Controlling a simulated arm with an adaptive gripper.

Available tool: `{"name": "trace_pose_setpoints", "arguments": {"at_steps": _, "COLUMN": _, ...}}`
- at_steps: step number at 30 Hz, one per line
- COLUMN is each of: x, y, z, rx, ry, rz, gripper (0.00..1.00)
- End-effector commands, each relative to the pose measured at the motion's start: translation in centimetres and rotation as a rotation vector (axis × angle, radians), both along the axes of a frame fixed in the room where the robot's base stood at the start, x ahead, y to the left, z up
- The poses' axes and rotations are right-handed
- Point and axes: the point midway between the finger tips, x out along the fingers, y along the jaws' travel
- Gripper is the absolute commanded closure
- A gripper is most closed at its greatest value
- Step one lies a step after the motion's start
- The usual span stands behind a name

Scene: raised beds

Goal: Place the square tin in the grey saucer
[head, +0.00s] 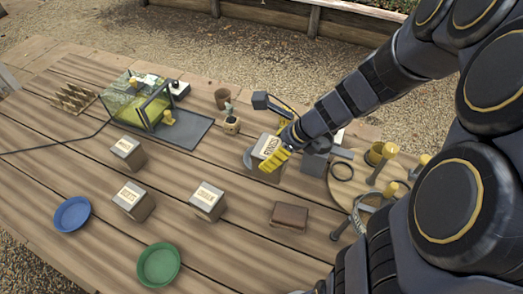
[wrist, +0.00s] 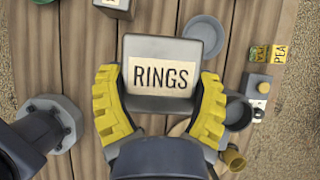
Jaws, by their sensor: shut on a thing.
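My gripper (wrist: 160,105) is shut on a grey square tin (wrist: 158,48) with a cream label reading RINGS, its yellow fingers on either side. In the head view my gripper (head: 272,160) holds this tin (head: 267,145) over the wooden table. The grey saucer (wrist: 207,32) lies just beyond the tin, to its upper right in the wrist view, partly hidden by it. In the head view a sliver of the saucer (head: 248,160) shows at the tin's left. The height of the tin above the table is hard to tell.
Labelled square tins (head: 128,153), (head: 134,200), (head: 207,200) stand left of my gripper. A blue saucer (head: 72,214) and a green saucer (head: 159,265) lie at the front. A brown case (head: 289,217) lies nearer the front. A glass tank (head: 140,103) stands at the back left.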

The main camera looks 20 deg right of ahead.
Motion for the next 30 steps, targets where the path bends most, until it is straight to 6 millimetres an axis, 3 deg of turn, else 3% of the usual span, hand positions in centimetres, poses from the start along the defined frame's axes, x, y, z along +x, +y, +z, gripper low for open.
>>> {"name": "trace_pose_setpoints", "arguments": {"at_steps": 11, "x": 7.6, "y": -1.6, "z": -3.5, "rx": -0.001, "ry": 0.0, "rz": -0.001, "gripper": 0.64}}
{"name": "trace_pose_setpoints", "arguments": {"at_steps": 15, "x": 9.7, "y": -1.9, "z": -5.7, "rx": 0.003, "ry": 0.003, "rz": -0.001, "gripper": 0.64}}
{"name": "trace_pose_setpoints", "arguments": {"at_steps": 21, "x": 11.9, "y": -2.5, "z": -8.3, "rx": 0.0, "ry": -0.001, "rz": -0.001, "gripper": 0.64}}
{"name": "trace_pose_setpoints", "arguments": {"at_steps": 30, "x": 13.0, "y": -2.7, "z": -9.9, "rx": 0.001, "ry": 0.001, "rz": 0.001, "gripper": 0.64}}
